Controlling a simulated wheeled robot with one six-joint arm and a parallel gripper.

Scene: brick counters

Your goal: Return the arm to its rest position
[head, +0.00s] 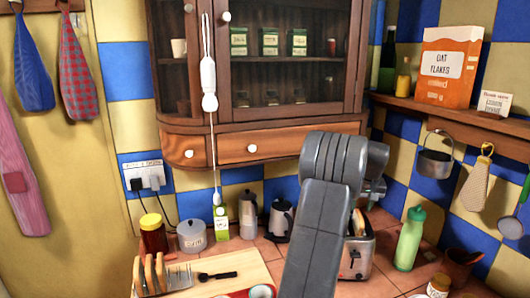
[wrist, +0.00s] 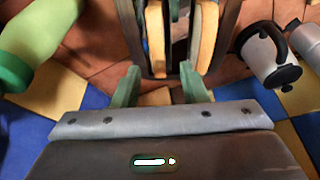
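My grey arm (head: 325,215) rises in the middle of the head view, in front of the cabinet and the counter. It hides most of my gripper there. In the wrist view my gripper (wrist: 160,86) has its two green fingers apart, with nothing held between them. Beyond the fingertips is the toaster (wrist: 228,25), with bread slices (wrist: 154,38) standing in its slots. The toaster also shows in the head view (head: 357,262), just right of my arm. I cannot tell the exact gap between fingers and toaster.
A green bottle (head: 409,240) stands right of the toaster. A wooden cabinet (head: 270,145) hangs above the counter. A toast rack (head: 160,272) and a board (head: 240,268) lie at front left.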

